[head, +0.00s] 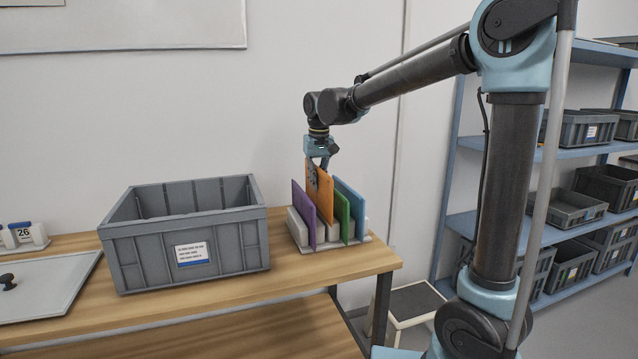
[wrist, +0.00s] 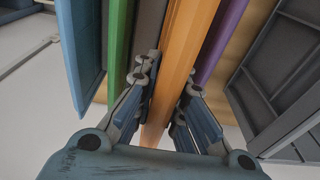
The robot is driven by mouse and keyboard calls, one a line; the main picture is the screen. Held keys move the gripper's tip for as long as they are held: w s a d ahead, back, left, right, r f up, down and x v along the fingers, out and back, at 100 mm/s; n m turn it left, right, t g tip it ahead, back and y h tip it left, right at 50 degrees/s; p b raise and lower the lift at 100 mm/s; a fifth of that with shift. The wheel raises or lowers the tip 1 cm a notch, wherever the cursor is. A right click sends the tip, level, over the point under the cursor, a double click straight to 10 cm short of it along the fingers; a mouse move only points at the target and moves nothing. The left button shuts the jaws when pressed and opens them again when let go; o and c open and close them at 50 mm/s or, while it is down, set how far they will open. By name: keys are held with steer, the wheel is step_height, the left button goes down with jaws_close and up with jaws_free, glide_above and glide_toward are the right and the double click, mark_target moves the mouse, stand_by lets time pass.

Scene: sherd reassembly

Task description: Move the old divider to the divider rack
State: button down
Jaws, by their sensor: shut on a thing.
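An orange divider (head: 320,192) stands upright at the divider rack (head: 356,243), between a purple divider (head: 303,215) on its left and a green divider (head: 342,216) and a blue divider (head: 351,205) on its right. It stands higher than these neighbours. My gripper (head: 318,172) is shut on the orange divider from above. In the wrist view the fingers press both faces of the orange divider (wrist: 180,60). I cannot tell whether its bottom edge is seated in a slot. No label in view says which divider is the old one.
A large grey crate (head: 185,235) with a label stands on the wooden table (head: 240,288), left of the rack. A grey lid (head: 45,285) with a black knob lies at the far left. The rack is near the table's right end. Shelves with bins stand at the right.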

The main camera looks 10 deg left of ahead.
mark_target(317, 193)
steer(key=shift+f, duration=0.15)
steer(key=shift+f, duration=1.05)
steer(key=shift+f, duration=0.25)
steer(key=shift+f, duration=0.75)
steer(key=shift+f, duration=0.15)
steer(key=shift+f, duration=1.2)
steer(key=c, duration=1.6)
jaws_free()
